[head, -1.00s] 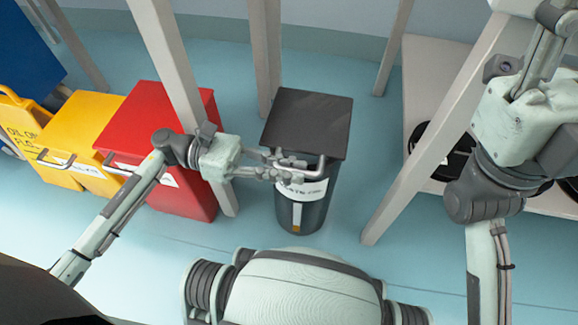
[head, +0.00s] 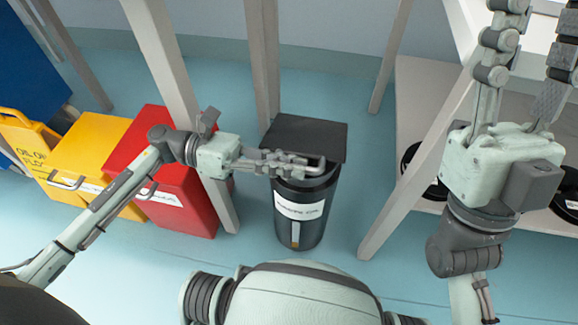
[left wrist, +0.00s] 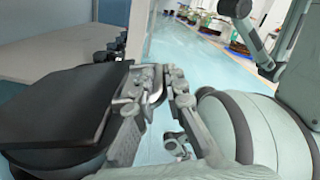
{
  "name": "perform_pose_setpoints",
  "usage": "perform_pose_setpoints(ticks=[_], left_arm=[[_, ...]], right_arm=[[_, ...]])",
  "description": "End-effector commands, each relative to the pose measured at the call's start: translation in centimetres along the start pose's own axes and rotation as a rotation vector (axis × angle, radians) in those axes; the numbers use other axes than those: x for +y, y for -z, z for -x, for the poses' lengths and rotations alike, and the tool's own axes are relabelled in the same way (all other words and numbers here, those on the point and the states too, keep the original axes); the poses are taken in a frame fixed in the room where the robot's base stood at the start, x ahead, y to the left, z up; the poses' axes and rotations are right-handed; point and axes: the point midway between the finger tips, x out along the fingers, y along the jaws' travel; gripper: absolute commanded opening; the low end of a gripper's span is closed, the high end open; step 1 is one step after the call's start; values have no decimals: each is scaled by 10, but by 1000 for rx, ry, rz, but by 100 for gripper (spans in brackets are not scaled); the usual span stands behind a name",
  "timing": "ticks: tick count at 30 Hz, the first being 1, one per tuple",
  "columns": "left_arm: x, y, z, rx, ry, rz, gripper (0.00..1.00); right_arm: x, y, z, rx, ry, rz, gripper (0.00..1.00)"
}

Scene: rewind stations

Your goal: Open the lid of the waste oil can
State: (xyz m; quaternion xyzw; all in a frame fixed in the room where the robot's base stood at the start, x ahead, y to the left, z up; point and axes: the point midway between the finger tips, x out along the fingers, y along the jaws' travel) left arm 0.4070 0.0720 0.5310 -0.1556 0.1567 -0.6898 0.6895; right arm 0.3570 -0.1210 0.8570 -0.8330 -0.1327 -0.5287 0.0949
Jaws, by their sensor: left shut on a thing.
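The waste oil can (head: 300,220) is a dark cylinder with a white label, standing on the floor in the middle of the head view. Its square black lid (head: 305,135) looks tilted, front edge raised a little above the can's rim. It also fills the left side of the left wrist view (left wrist: 60,105). My left gripper (head: 303,166) is shut on the lid's bar handle (head: 322,166) at the front edge; the metal handle shows between the fingers in the left wrist view (left wrist: 156,88). My right gripper (head: 541,25) is open and empty at upper right.
A red bin (head: 190,195) and a yellow bin (head: 85,150) stand left of the can. Grey table legs rise on both sides (head: 168,70) and behind it. A low shelf (head: 425,90) with dark round items is on the right. Floor in front is clear.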

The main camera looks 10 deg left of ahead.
Motion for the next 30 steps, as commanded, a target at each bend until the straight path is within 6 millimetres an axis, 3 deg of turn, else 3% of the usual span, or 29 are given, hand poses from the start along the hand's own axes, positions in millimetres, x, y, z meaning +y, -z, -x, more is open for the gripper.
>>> perform_pose_setpoints(ticks=[1, 2, 7, 17, 30], left_arm=[[0, -1, 0, -2, 0, -1, 0], [0, -1, 0, -2, 0, -1, 12], [0, -1, 0, -2, 0, -1, 33], [-1, -3, 0, -1, 0, -2, 33], [-34, -70, 1, 1, 0, -6, 33]], right_arm=[[0, 0, 0, 1, 0, 0, 40], [0, 0, 0, 1, 0, 0, 40], [0, 0, 0, 1, 0, 0, 40], [0, 1, -1, 5, 1, 1, 40], [0, 1, 0, 3, 1, 1, 40]])
